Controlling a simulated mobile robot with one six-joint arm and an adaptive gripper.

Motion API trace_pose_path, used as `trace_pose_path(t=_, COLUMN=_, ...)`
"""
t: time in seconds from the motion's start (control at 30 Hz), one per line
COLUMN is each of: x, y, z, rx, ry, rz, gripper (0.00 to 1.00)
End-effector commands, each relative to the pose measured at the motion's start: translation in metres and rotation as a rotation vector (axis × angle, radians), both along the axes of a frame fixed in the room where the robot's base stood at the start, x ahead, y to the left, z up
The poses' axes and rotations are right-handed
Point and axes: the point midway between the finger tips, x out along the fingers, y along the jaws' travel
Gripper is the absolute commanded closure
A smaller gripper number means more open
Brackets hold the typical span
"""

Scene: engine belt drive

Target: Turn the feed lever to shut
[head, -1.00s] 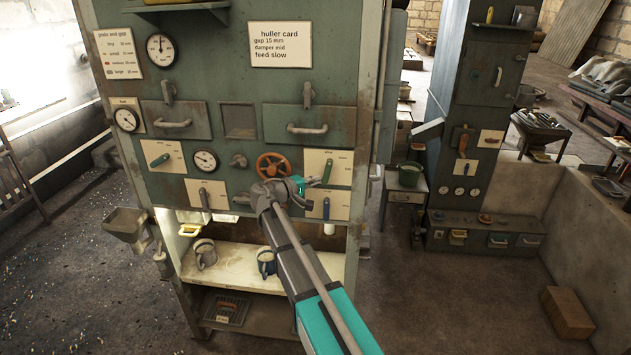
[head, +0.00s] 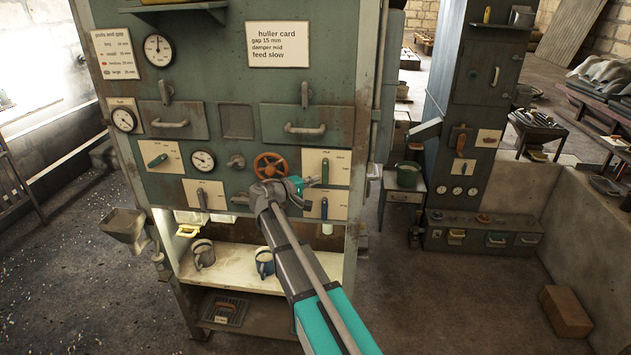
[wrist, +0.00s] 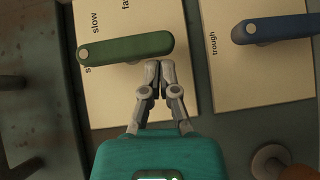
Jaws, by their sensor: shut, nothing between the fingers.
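The feed lever is a green handle on a cream plate marked slow. In the wrist view the lever (wrist: 125,47) lies nearly level across its plate (wrist: 112,105). Its free end is at the right, and other plate words are partly covered. In the head view the lever (head: 325,171) hangs down its plate at the right of the machine. My gripper (wrist: 153,66) is shut and empty. Its fingertips are beside the lever's free end, touching or nearly so; I cannot tell which. In the head view my gripper (head: 304,182) is in front of the panel, its fingertips hard to see.
A blue lever (wrist: 275,28) on a plate marked trough is close by on the right in the wrist view. An orange handwheel (head: 269,167) is left of my gripper in the head view. The huller card (head: 279,44) reads feed slow. Mugs stand on the shelf below.

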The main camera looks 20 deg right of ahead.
Motion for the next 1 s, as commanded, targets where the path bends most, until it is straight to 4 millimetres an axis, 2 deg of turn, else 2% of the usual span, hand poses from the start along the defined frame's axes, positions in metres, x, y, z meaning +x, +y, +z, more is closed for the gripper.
trace_pose_path(t=0.27, x=0.003, y=0.006, z=0.0, rx=0.0, ry=0.0, rz=-0.001, gripper=1.0)
trace_pose_path(t=0.47, x=0.009, y=0.022, z=0.0, rx=0.0, ry=0.0, rz=-0.002, gripper=1.0)
trace_pose_path(t=0.57, x=0.014, y=0.034, z=0.0, rx=0.0, ry=0.0, rz=-0.004, gripper=1.0)
trace_pose_path(t=1.0, x=-0.014, y=0.099, z=0.0, rx=0.001, ry=0.0, rz=-0.005, gripper=1.0)
